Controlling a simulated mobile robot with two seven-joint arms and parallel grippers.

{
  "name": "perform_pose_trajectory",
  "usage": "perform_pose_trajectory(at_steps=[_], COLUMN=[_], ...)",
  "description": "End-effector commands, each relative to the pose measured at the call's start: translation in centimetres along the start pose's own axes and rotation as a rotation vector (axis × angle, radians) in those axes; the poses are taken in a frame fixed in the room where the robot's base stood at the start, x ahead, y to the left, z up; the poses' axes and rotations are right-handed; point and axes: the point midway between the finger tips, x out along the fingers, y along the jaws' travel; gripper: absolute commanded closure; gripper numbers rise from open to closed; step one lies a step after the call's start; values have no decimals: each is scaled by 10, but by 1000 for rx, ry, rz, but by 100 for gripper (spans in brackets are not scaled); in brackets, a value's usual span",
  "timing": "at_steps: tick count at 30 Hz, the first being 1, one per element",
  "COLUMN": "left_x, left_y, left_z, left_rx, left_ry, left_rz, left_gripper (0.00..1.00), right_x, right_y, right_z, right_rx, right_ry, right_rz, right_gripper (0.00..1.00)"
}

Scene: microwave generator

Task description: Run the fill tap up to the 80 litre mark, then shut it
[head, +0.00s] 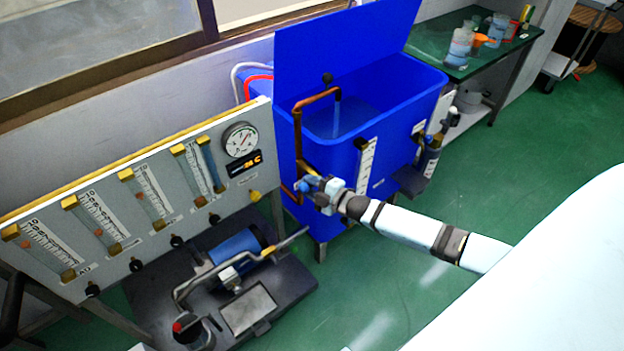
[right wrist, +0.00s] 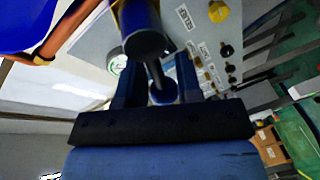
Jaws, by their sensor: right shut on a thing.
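The blue tank (head: 400,100) stands open with its lid raised at the back. A copper pipe (head: 318,97) rises at its left corner and bends over the rim. A pale blue stream (head: 337,118) runs from its end into water (head: 355,122) in the tank. A white level scale (head: 366,165) is on the tank's front; its figures are too small to read. My right gripper (head: 322,188) is shut on the tap handle low on the copper pipe, largely hidden by the fingers. In the right wrist view, a blue knob-like part (right wrist: 163,91) lies between the fingers. My left gripper is out of view.
A grey panel (head: 105,185) with several flow tubes and a gauge (head: 240,139) stands left of the tank. A pump on a dark base (head: 250,308) sits below it. A green bench (head: 485,50) with bottles is behind right. The green floor at right is clear.

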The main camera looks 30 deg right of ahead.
Motion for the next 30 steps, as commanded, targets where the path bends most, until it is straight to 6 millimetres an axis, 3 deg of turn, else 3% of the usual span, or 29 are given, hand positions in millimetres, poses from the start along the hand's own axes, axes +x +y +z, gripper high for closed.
perform_pose_trajectory(at_steps=[6,15,30], left_x=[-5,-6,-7], left_y=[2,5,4], left_z=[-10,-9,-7], left_rx=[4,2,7], left_ry=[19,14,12], left_rz=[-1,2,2], left_gripper=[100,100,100], right_x=[2,3,4], right_y=[-7,-16,-19], right_z=[0,3,4], right_rx=[-160,-320,-383], right_ry=[-34,-66,-77], right_rz=[-34,-69,-83], right_gripper=[100,100,100])
